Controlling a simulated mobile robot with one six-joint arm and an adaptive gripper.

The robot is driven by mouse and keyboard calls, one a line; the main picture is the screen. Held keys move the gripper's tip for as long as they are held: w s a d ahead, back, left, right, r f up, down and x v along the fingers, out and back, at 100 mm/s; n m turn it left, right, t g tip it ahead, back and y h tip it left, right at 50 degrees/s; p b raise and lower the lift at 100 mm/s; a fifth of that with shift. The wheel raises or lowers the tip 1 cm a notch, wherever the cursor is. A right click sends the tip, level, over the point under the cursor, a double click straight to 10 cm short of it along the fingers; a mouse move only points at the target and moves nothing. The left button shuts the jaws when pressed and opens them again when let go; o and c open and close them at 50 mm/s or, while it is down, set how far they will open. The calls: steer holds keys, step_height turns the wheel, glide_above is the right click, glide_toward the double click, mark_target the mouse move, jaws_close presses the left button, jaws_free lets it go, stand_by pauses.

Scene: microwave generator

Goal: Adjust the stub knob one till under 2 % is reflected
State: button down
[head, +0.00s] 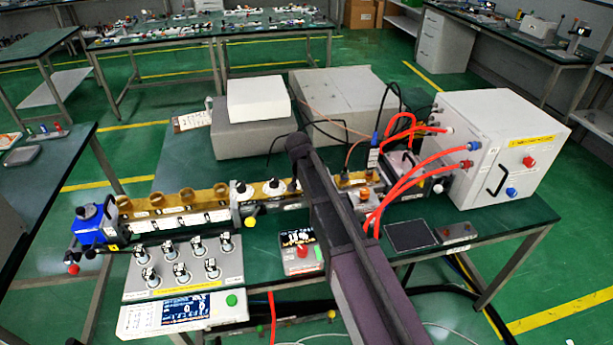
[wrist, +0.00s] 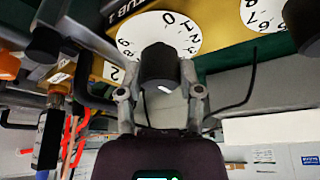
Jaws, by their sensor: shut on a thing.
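In the wrist view a black stub knob (wrist: 158,66) stands in the middle of a white numbered dial (wrist: 135,38). Part of a "STUB 1" label (wrist: 126,8) shows beside the dial. My gripper (wrist: 160,93) is shut on the knob, one finger on each side. The dial's 0 is at its far edge; the pointer reading cannot be told. In the head view my arm hides the gripper and this knob; other white stub dials (head: 270,188) show on the brass waveguide (head: 160,203). A blue-lit display (head: 188,309) has digits too small to read.
A second black knob (wrist: 302,20) with its dial is close by on the right in the wrist view. Red cables (head: 398,188) run to a white cabinet (head: 498,148). A panel of several switches (head: 184,266) and a small screen unit (head: 300,252) stand in front.

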steer(key=shift+c, duration=1.3)
jaws_free()
steer(key=shift+f, duration=0.1)
steer(key=shift+n+y, duration=0.3)
steer(key=shift+n, duration=0.2)
